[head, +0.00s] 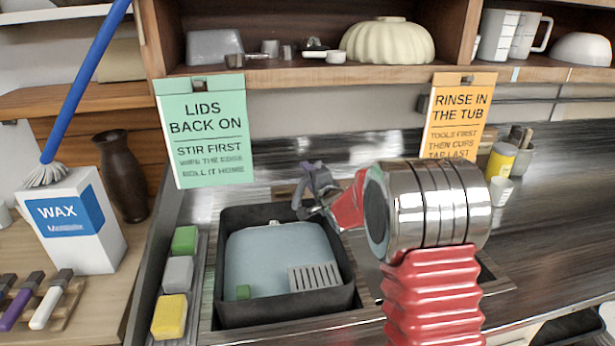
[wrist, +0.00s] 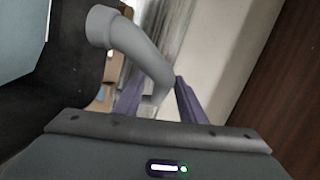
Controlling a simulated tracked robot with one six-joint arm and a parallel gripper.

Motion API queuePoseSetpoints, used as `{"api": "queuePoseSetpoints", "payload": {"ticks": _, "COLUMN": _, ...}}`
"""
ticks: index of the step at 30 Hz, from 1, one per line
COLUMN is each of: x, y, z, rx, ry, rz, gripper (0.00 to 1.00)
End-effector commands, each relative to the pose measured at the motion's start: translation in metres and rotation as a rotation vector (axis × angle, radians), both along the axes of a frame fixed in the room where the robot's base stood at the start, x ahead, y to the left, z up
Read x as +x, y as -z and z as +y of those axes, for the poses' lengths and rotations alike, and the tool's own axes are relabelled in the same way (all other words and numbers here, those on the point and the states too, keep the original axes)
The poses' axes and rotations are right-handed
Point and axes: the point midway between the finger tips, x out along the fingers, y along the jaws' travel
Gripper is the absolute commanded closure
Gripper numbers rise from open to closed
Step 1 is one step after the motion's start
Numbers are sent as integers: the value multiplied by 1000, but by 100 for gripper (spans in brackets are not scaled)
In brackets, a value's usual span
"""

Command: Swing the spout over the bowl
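The grey curved spout (wrist: 140,50) crosses the wrist view, and its lower end lies between the two purple fingers of my gripper (wrist: 158,95). The fingers stand apart on either side of it. I cannot tell whether both touch it. In the head view my gripper (head: 312,188) is at the back right corner of a black tub (head: 225,285), and the spout there is hard to separate from it. Pale blue-grey fill shows inside the tub. Which basin is the bowl is not clear; another sink opening (head: 490,272) is mostly hidden behind my arm.
A green sign (head: 205,130) and an orange sign (head: 458,115) hang from the shelf above. A tray with sponges (head: 178,272) lies left of the tub. A wax box (head: 70,225) and a dark vase (head: 122,175) stand farther left.

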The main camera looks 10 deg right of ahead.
Motion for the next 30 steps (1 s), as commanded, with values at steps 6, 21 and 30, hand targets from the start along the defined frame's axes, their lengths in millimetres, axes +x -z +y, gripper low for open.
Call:
{"api": "queuePoseSetpoints", "payload": {"ticks": 6, "x": 0, "y": 0, "z": 0, "rx": 0, "ry": 1, "rz": 0, "gripper": 72}}
{"api": "queuePoseSetpoints", "payload": {"ticks": 21, "x": -1, "y": 1, "z": -1, "rx": 0, "ry": 1, "rz": 2, "gripper": 100}}
{"api": "queuePoseSetpoints", "payload": {"ticks": 30, "x": -1, "y": 2, "z": 1, "rx": -1, "ry": 0, "rz": 3, "gripper": 100}}
